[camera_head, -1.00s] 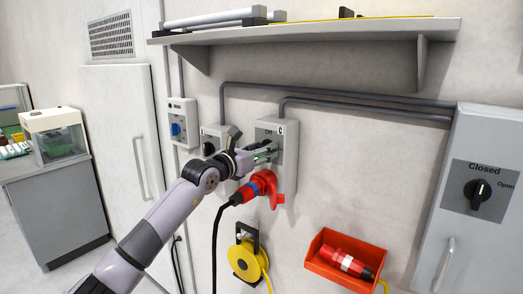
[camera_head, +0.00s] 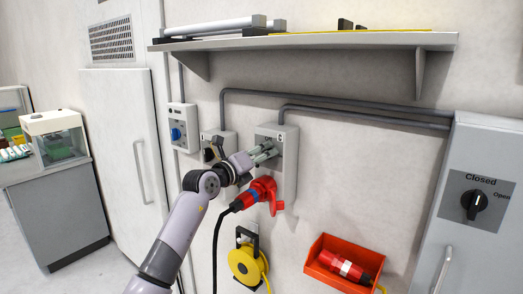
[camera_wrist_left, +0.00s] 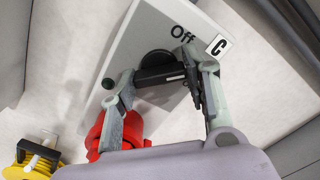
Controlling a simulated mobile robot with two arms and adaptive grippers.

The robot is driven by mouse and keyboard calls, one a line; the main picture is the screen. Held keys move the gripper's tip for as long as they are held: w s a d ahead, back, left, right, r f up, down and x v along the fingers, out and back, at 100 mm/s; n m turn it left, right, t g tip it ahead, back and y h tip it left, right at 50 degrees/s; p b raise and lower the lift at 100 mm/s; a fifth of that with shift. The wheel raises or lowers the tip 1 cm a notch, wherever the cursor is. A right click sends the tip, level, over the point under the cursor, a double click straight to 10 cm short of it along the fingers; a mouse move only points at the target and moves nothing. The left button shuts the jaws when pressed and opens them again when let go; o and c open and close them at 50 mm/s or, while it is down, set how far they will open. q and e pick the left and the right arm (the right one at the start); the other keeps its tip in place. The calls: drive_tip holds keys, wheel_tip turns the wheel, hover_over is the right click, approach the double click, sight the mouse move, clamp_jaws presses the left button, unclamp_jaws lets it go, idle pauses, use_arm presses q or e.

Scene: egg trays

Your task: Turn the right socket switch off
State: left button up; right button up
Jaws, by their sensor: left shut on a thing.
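The right socket box (camera_head: 290,172) is grey, marked C, on the wall; it also shows in the left wrist view (camera_wrist_left: 135,38). Its black rotary switch (camera_wrist_left: 155,58) sits below the word "Off". My left gripper (camera_head: 268,153) is at the switch. In the left wrist view its fingers (camera_wrist_left: 158,78) are closed on the black switch handle, one on each side. The handle lies across the picture, slightly tilted; the fingers partly hide it. A red plug (camera_head: 258,192) with a black cable sits in the socket below the switch. My right gripper is not in view.
The left socket box (camera_head: 229,139) is close beside, partly behind my arm. A small box with a blue knob (camera_head: 176,133) is further left. A shelf (camera_head: 320,40) runs above. A yellow cable reel (camera_head: 243,264) and a red bin (camera_head: 320,270) hang below.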

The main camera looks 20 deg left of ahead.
use_arm(q)
drive_tip(key=n+p, duration=0.2)
drive_tip(key=p, duration=0.1)
drive_tip(key=n+p, duration=0.2)
drive_tip(key=p, duration=0.1)
drive_tip(key=n+p, duration=0.2)
drive_tip(key=p, duration=0.1)
drive_tip(key=shift+r, duration=0.3)
drive_tip(key=shift+f+n+p, duration=0.25)
drive_tip(key=shift+n+p, duration=0.95)
drive_tip(key=shift+n, duration=0.2)
drive_tip(key=o, duration=1.2)
drive_tip(key=shift+c, duration=0.2)
drive_tip(key=v, duration=1.1)
drive_tip(key=shift+s+a, duration=0.15)
drive_tip(key=shift+s, duration=0.35)
